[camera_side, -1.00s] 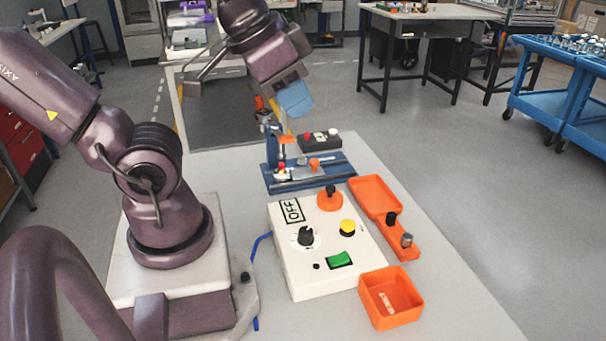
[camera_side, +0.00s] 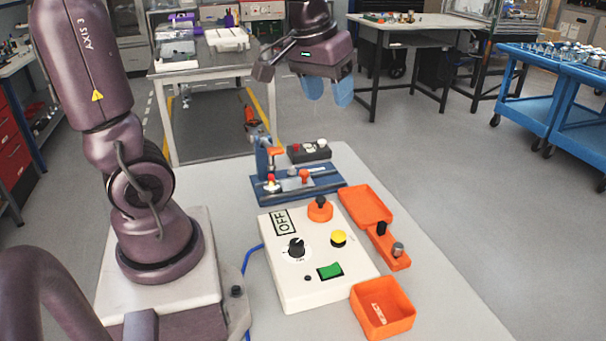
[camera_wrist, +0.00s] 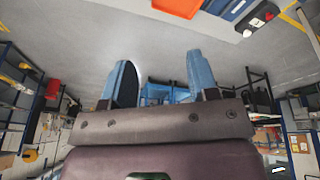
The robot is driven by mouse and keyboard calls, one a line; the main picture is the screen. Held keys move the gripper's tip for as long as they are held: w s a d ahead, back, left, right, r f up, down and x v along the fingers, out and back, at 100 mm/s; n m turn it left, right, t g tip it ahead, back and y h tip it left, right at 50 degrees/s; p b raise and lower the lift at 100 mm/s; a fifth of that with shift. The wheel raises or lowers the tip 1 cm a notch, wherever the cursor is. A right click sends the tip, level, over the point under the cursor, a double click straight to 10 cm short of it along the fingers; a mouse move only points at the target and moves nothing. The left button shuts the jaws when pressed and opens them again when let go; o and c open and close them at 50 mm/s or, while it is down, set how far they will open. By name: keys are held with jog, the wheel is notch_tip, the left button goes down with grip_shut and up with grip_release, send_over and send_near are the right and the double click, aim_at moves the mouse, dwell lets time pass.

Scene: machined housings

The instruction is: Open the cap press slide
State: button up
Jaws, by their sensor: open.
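The cap press (camera_side: 272,186) is a blue fixture on the far part of the bench in the side view. It has an upright post, an orange-red handle on top, and a slide with a small orange knob (camera_side: 304,176) on its low base. I cannot tell how far the slide is drawn. My gripper (camera_side: 327,92) is above and to the right of the press, well clear of it. Its two blue fingers are apart with nothing between them. In the wrist view the open fingers (camera_wrist: 160,82) show, and a blue edge (camera_wrist: 228,8) is at the top.
A white control box (camera_side: 310,265) with knobs and buttons stands in front of the press. An orange tray (camera_side: 365,203) and an orange bin (camera_side: 382,308) are on the right. A dark button box (camera_side: 310,152) stands behind the press. Bare bench lies along the right edge.

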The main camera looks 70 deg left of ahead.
jog(key=w+a+f+n+g, duration=0.1)
jog(key=w+a+f+n, duration=0.1)
jog(key=a+f, duration=0.3)
jog(key=w+a+f+n+g, duration=0.1)
jog(key=w+a+f+n, duration=0.15)
jog(key=a, duration=0.45)
jog(key=n+g, duration=0.1)
jog(key=n, duration=0.4)
send_over(304, 172)
notch_tip(304, 172, down, 12)
jog(key=shift+m+h, duration=0.25)
jog(key=shift+h, duration=0.15)
notch_tip(304, 172, down, 12)
jog(key=shift+w+a+r, duration=0.1)
jog(key=shift+r, duration=0.15)
jog(key=shift+c, duration=0.4)
